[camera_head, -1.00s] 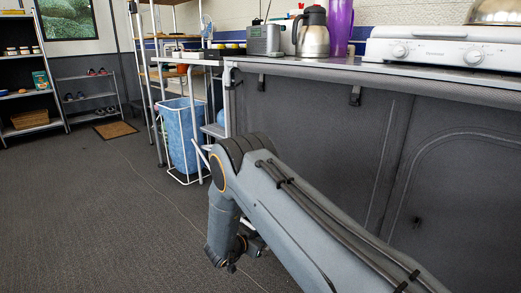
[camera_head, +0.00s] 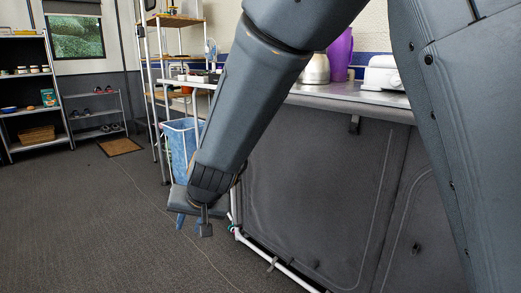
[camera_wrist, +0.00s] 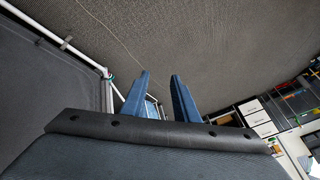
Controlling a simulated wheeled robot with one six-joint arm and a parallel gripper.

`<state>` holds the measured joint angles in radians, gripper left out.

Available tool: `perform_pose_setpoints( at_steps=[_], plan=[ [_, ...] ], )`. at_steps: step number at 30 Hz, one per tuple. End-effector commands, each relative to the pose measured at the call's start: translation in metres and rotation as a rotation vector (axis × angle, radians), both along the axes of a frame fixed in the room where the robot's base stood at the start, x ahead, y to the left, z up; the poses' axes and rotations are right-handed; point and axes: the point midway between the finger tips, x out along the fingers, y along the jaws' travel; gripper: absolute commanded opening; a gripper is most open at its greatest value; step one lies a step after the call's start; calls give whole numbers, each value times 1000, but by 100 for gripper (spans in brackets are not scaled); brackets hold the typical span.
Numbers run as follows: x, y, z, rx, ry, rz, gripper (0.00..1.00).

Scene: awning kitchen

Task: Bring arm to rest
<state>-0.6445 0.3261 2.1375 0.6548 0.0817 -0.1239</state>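My gripper (camera_head: 193,226) hangs at the end of my dark grey arm, pointing down over the carpet in the head view, in front of the kitchen counter. In the wrist view its two blue fingers (camera_wrist: 160,77) stand apart with nothing held between them. My arm's links cross the head view and hide part of the counter top and what stands on it.
The grey counter front (camera_head: 325,180) is close on the right, with a white frame rail (camera_head: 270,258) along its lower edge. A blue laundry basket (camera_head: 180,143) is partly hidden behind my arm. Open carpet (camera_head: 90,225) lies to the left.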

Motion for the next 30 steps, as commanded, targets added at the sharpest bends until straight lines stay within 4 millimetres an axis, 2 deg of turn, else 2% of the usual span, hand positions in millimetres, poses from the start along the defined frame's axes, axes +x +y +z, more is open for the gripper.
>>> perform_pose_setpoints(
  at_steps=[1,3,9,12,15,21,26,30],
  plan=[
    [-24,-5,16,-7,21,45,27],
    [-57,-14,30,-29,59,108,27],
    [-152,-56,59,-119,164,270,27],
    [-190,-81,66,-170,207,330,27],
    [-219,-103,71,-216,241,372,27],
    [-262,-141,76,-295,289,432,27],
    [-291,-170,79,-355,322,465,27],
    [-287,-176,93,-359,331,437,27]
  ],
)
